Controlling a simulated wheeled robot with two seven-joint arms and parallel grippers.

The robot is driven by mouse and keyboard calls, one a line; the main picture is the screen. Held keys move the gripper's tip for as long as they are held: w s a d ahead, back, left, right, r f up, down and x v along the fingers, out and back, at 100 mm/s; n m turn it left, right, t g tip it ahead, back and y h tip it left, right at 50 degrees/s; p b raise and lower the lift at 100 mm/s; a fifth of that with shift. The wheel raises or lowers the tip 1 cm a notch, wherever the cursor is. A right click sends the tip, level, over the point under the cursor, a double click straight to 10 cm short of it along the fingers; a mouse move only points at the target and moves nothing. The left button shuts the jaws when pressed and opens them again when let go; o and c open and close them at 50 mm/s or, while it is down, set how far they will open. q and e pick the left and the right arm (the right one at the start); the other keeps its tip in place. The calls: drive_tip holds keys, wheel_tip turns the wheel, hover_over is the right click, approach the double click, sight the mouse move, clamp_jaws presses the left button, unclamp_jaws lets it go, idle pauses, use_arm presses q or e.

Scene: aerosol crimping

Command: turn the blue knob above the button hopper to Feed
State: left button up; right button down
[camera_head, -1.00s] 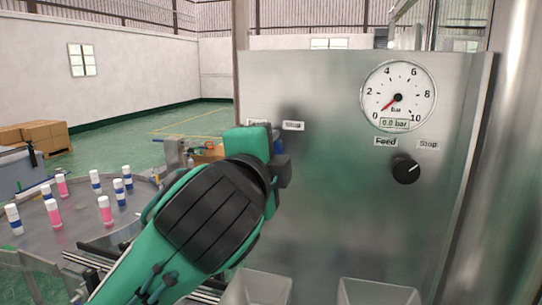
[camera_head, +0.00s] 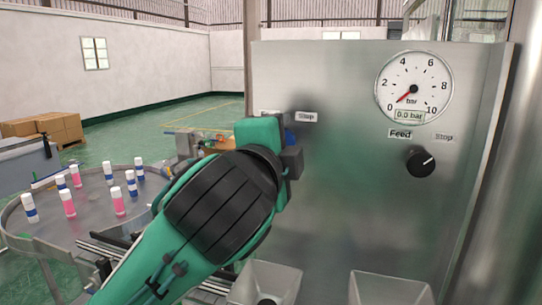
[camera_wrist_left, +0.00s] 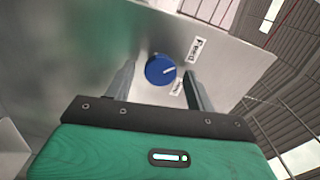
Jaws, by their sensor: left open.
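The blue knob (camera_wrist_left: 160,69) shows clearly in the left wrist view, on a steel panel (camera_head: 340,190). Its white mark points to the right there, with the Feed label (camera_wrist_left: 195,50) to its upper right and the Stop label (camera_wrist_left: 177,88) to its lower right. My left gripper (camera_wrist_left: 158,80) is open, with one finger on each side of the knob; I cannot tell whether they touch it. In the head view my left gripper (camera_head: 291,160) is at the panel, hiding most of the knob below the Stop label (camera_head: 307,117). My right gripper is not in view.
A black knob (camera_head: 420,163) with its own Feed and Stop labels sits to the right, under a pressure gauge (camera_head: 414,88) reading 0.0 bar. Two open hoppers (camera_head: 284,277) (camera_head: 385,284) jut out below. A round table (camera_head: 95,225) with several cans is at left.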

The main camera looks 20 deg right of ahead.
use_arm(q)
drive_tip(key=b+v, duration=0.4)
drive_tip(key=v, duration=0.9)
drive_tip(key=shift+a, duration=0.2)
drive_tip(key=shift+s, duration=0.15)
drive_tip(key=shift+f, duration=0.1)
